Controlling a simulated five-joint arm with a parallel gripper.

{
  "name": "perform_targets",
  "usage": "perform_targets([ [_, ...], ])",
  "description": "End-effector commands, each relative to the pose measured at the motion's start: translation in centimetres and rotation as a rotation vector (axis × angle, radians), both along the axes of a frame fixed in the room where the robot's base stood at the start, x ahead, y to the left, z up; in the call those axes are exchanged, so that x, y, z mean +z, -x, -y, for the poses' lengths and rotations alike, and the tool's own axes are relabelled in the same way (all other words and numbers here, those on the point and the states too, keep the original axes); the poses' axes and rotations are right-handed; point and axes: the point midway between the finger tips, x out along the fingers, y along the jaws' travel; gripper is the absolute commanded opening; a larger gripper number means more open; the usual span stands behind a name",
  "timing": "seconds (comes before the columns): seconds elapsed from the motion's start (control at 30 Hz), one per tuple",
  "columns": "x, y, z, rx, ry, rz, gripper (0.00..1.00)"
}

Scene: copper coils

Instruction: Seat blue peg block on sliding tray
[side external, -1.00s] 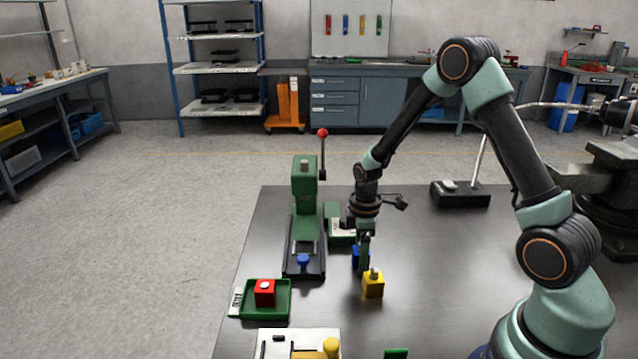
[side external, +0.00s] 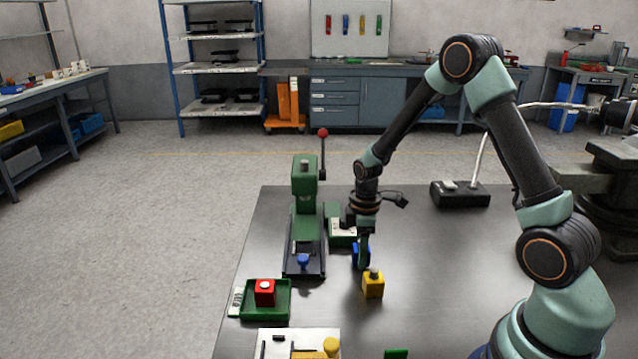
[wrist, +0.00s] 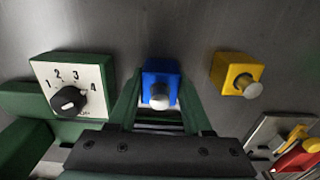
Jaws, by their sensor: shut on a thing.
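The blue peg block (side external: 361,254) is upright, with a pale peg on top. In the wrist view the blue block (wrist: 160,84) sits between the two green fingers. My gripper (side external: 363,262) is shut on it, and a finger covers part of it from the side. I cannot tell whether its bottom touches the table. A dark tray with rails (side external: 290,270) and a blue knob (side external: 304,261) lies at the foot of the green press (side external: 305,185), left of my gripper. No block shows on this dark tray.
A yellow peg block (side external: 373,286) stands close in front of my gripper. A green box with a numbered dial (wrist: 75,85) is just behind. A red block (side external: 265,292) sits in a green tray (side external: 285,311). The table's right middle is clear.

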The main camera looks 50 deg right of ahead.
Motion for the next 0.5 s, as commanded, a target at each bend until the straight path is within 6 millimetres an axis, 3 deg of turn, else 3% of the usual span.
perform_targets([
  [0.5, 2.9, 0.0, 0.0, 0.000, 0.001, 0.002, 0.01],
])
